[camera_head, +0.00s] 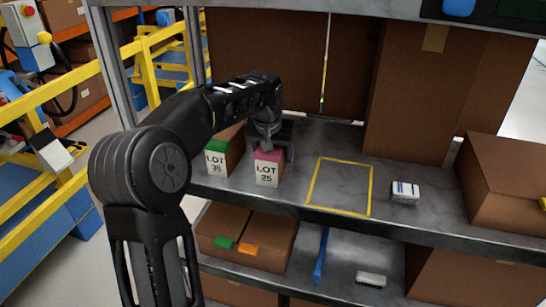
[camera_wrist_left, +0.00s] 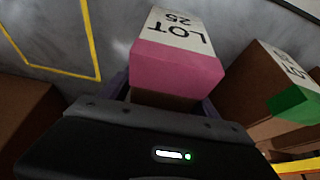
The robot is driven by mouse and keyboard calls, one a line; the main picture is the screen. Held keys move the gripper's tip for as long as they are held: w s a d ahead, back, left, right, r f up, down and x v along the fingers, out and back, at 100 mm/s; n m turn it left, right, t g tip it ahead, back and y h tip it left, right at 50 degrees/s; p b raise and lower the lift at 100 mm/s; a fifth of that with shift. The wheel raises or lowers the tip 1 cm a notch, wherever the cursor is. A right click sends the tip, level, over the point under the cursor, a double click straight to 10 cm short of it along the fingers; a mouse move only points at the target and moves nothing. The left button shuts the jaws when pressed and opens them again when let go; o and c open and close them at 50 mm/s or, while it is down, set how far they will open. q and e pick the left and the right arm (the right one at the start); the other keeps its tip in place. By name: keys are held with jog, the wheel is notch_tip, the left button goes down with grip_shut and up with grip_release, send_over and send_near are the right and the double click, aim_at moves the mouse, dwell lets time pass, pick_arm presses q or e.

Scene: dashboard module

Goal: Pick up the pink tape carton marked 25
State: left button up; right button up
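The pink-topped tape carton marked LOT 25 (camera_head: 267,172) stands upright on the grey shelf, with its white label facing the front. My left gripper (camera_head: 271,140) reaches down over it from behind and above. In the left wrist view the carton (camera_wrist_left: 178,62) sits between the two purplish fingers (camera_wrist_left: 163,98), one close on each side. Whether the fingers press on it or leave a small gap cannot be told. My right gripper is not in view.
A green-topped carton marked LOT 35 (camera_head: 217,160) stands just left of the pink one. A yellow-outlined empty square (camera_head: 341,160) lies to the right. Tall boxes (camera_head: 412,85) stand behind.

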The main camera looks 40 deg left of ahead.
pick_arm(q)
jog(key=shift+r, duration=0.1)
grip_shut()
dwell(0.5)
